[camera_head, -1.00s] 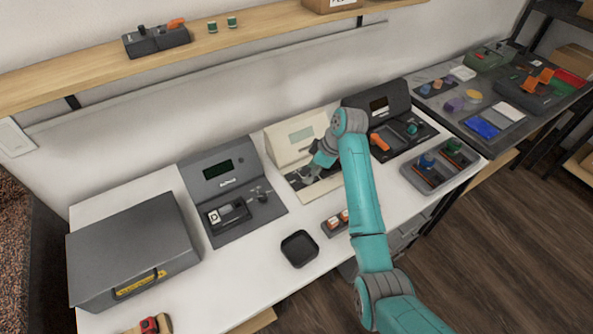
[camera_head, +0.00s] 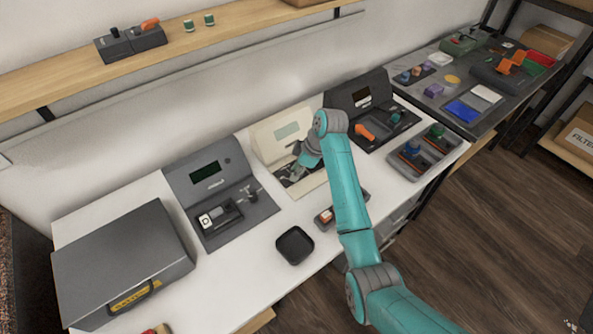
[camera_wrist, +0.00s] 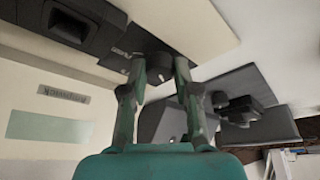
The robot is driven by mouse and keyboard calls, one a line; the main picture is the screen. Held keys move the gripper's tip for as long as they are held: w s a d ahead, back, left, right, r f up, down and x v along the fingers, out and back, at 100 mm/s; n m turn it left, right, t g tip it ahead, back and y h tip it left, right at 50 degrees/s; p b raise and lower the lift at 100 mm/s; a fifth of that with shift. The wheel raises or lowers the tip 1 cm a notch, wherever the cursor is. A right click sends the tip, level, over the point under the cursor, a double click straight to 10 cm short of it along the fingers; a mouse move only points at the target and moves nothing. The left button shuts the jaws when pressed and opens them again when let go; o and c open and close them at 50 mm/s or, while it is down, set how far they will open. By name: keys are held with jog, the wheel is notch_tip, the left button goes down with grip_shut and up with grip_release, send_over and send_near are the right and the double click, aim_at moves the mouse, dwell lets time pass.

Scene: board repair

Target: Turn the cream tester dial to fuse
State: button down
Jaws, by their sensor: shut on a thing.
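The cream tester (camera_head: 264,147) stands in the middle of the bench with a pale green screen and a dark control panel at its foot. My gripper (camera_head: 294,174) reaches down onto that panel. In the wrist view the cream tester (camera_wrist: 25,104) fills the left and top. My gripper (camera_wrist: 160,70) has its two fingers on either side of the small dark dial (camera_wrist: 158,66) and is shut on it. A light mark shows on the dial. Its labels are too small or hidden to read, so the setting cannot be told.
A grey tester (camera_head: 187,178) stands to the left and a black one (camera_head: 345,98) to the right. A black tray (camera_head: 294,245) and a small holder (camera_head: 322,217) lie in front. A grey case (camera_head: 120,255) stands far left.

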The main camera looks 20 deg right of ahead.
jog(key=m+t, duration=0.1)
jog(key=m, duration=0.1)
jog(key=m+h, duration=0.1)
jog(key=m, duration=0.2)
jog(key=shift+s+a+t, duration=0.15)
jog(key=shift+s+t, duration=0.05)
jog(key=shift+t, duration=0.2)
jog(key=m+h, duration=0.1)
jog(key=m, duration=0.2)
jog(key=m+h, duration=0.1)
jog(key=m, duration=0.2)
jog(key=shift+a+m+t+h, duration=0.2)
jog(key=shift+m+t+h, duration=0.1)
jog(key=shift+m+t, duration=0.1)
jog(key=m+h, duration=0.1)
jog(key=m, duration=0.2)
jog(key=m+h, duration=0.1)
jog(key=m, duration=0.2)
jog(key=shift+a+g, duration=0.15)
jog(key=shift+g, duration=0.25)
jog(key=m+h, duration=0.1)
jog(key=m, duration=0.2)
jog(key=m+g+h, duration=0.1)
jog(key=m, duration=0.2)
jog(key=shift+w+a, duration=0.1)
jog(key=shift+w, duration=0.05)
jog(key=c, duration=0.9)
grip_release()
jog(key=shift+o, duration=0.2)
